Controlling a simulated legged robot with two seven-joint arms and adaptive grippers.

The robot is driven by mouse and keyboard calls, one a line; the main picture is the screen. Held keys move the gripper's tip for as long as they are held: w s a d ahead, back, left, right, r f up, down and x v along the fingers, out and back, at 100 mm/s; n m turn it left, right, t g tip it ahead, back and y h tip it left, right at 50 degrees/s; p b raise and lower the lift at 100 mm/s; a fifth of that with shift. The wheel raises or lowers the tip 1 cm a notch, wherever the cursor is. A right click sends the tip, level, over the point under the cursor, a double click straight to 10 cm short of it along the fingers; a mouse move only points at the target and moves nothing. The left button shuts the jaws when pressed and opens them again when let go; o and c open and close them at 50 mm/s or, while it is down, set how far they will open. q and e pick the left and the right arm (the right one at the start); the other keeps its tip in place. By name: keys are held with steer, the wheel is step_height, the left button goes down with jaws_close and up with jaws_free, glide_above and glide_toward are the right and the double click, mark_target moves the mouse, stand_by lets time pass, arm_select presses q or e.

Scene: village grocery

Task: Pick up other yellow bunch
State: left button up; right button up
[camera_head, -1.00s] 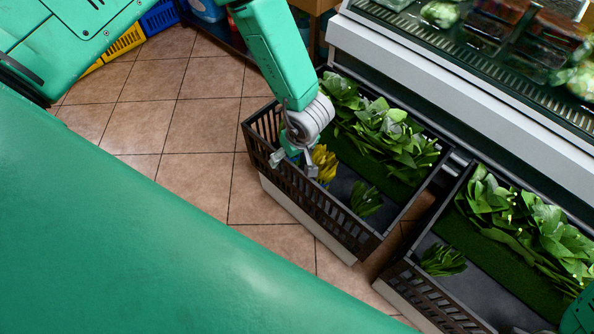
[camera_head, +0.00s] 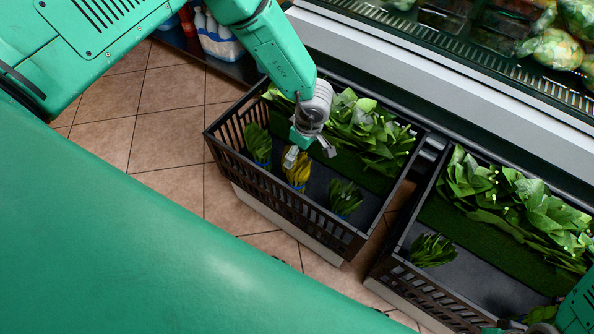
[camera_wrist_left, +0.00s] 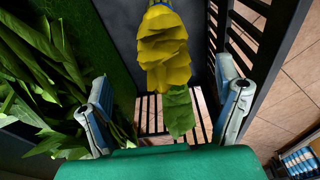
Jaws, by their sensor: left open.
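The yellow bunch (camera_head: 297,172) with a blue band lies in the left black crate (camera_head: 290,207), near its front wall. My left gripper (camera_head: 309,153) is open just above it and hides part of it. In the left wrist view the yellow bunch (camera_wrist_left: 165,50) shows between and beyond the two spread fingers (camera_wrist_left: 164,108), apart from both. A green bunch (camera_wrist_left: 179,110) shows past its lower end. Only part of my right arm shows at the bottom right corner; its jaws are not clear.
Green bunches lie on either side of the yellow one, at left (camera_head: 257,143) and right (camera_head: 345,197). Large leafy greens (camera_head: 372,137) fill the crate's back. A second crate (camera_head: 440,296) stands at right, and a display case (camera_head: 420,70) behind. Tiled floor (camera_head: 165,140) is clear.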

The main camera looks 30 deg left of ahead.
mark_target(297, 173)
arm_select(q)
steer(key=f+b, duration=0.1)
steer(key=f, duration=0.1)
steer(key=a+f, duration=0.1)
steer(key=f, duration=0.1)
steer(key=shift+s+b, duration=0.15)
steer(key=shift+b, duration=0.25)
steer(key=shift+a+f, duration=0.1)
steer(key=shift+f, duration=0.4)
steer(key=shift+r, duration=0.1)
steer(key=shift+c, duration=0.3)
steer(key=c, duration=1.7)
